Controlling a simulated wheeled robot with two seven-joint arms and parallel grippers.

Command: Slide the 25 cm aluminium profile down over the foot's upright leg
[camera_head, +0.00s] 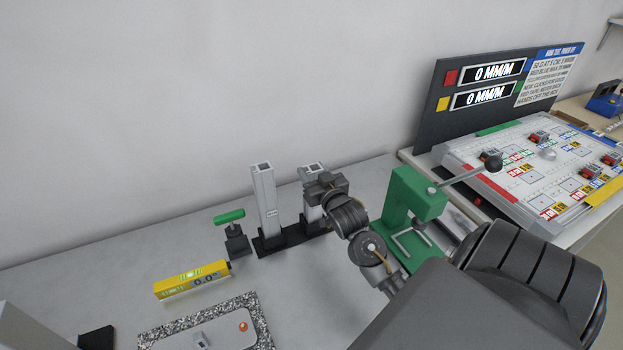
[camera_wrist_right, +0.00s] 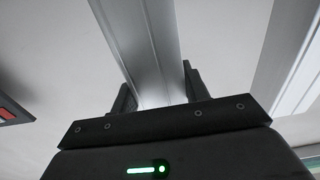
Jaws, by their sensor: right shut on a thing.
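My right gripper (camera_head: 318,192) is shut on a silver aluminium profile (camera_head: 312,171), whose open square top shows just above the fingers in the head view. In the right wrist view the held profile (camera_wrist_right: 145,45) runs up from between the two dark fingers (camera_wrist_right: 158,92). A second silver upright profile (camera_head: 264,195) stands to its left in the head view, and a profile also shows at the right edge of the wrist view (camera_wrist_right: 292,65). A black foot (camera_head: 272,244) lies under them.
A green press-like stand (camera_head: 404,196) with a lever is right of my gripper. A green-handled tool (camera_head: 230,217), a yellow level (camera_head: 191,281) and a speckled plate (camera_head: 258,318) lie left and in front. A grey block (camera_head: 25,330) is at the lower left.

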